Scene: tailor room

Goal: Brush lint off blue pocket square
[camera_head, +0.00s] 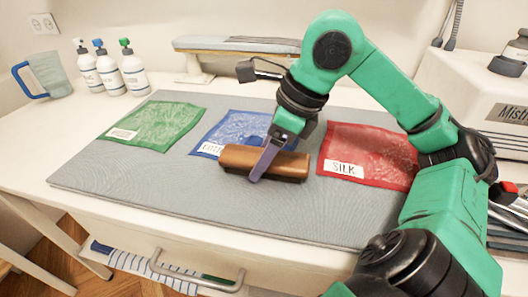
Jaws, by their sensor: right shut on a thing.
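The blue pocket square (212,132) lies flat in the middle of the grey mat, between a green and a red square. A white label (211,149) on its left front corner is partly covered. My right gripper (262,172) is shut on a brown wooden brush (236,157) with dark bristles underneath. The brush lies across the front part of the blue square and hides it there. I cannot tell whether the bristles press on the cloth. Pale marks show on the blue cloth; I cannot tell if they are lint or pattern. My left gripper is not in view.
The green square (158,124) lies left, the red square labelled SILK (370,150) right. The grey mat (190,195) is bare in front. A white machine (490,90) stands right.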

